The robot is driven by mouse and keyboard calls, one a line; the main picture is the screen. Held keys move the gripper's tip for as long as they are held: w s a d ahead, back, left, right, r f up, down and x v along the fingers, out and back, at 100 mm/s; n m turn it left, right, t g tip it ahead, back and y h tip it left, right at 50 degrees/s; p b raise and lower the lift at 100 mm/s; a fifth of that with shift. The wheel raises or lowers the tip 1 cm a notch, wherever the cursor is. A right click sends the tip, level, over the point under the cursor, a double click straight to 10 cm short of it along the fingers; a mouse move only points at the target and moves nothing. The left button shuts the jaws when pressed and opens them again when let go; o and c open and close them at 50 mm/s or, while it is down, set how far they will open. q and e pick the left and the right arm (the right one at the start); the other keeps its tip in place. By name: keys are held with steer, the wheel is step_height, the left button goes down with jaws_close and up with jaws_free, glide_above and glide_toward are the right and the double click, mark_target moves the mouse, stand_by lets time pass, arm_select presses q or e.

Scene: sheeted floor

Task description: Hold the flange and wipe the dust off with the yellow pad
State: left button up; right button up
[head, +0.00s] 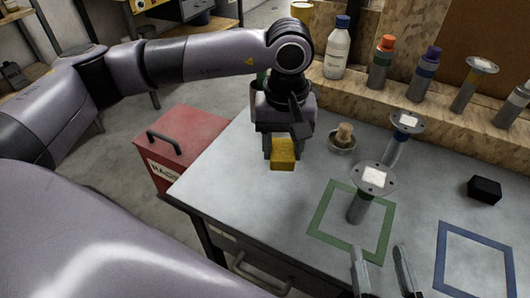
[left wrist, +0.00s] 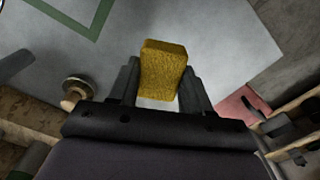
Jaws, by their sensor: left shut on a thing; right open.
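The yellow pad (head: 283,155) is held in my left gripper (head: 282,140), above the table's left part; it also shows between the fingers in the left wrist view (left wrist: 162,68). A grey flange (head: 372,180) stands upright inside the green square outline (head: 325,236), with a pale white patch on its round top. A second flange (head: 407,122) with a similar white patch stands behind it. My right gripper (head: 381,252) is open and empty at the bottom of the head view, in front of the standing flange and apart from it.
A small bowl with a wooden-topped knob (head: 344,135) sits behind the pad. A black block (head: 485,189) and a blue square outline (head: 444,262) are at right. Bottles (head: 337,48) and another flange (head: 481,66) line the back ledge. A red cabinet (head: 190,140) stands left.

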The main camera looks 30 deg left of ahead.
mark_target(366, 205)
steer(key=shift+w+a, duration=0.2)
steer(key=shift+w, duration=0.2)
arm_select(q)
steer(key=d+r+n, duration=1.3)
steer(key=d+n, duration=0.3)
steer(key=n, duration=0.2)
steer(key=shift+s+d+r+n, duration=0.2)
steer(key=shift+d+n, duration=0.1)
steer(key=shift+n, duration=0.1)
arm_select(e)
steer(key=x, duration=1.1)
steer(key=shift+a, duration=0.1)
steer(key=shift+c, duration=0.3)
jaws_close()
arm_select(q)
steer(key=shift+w+f, duration=0.1)
steer(key=shift+f, duration=0.25)
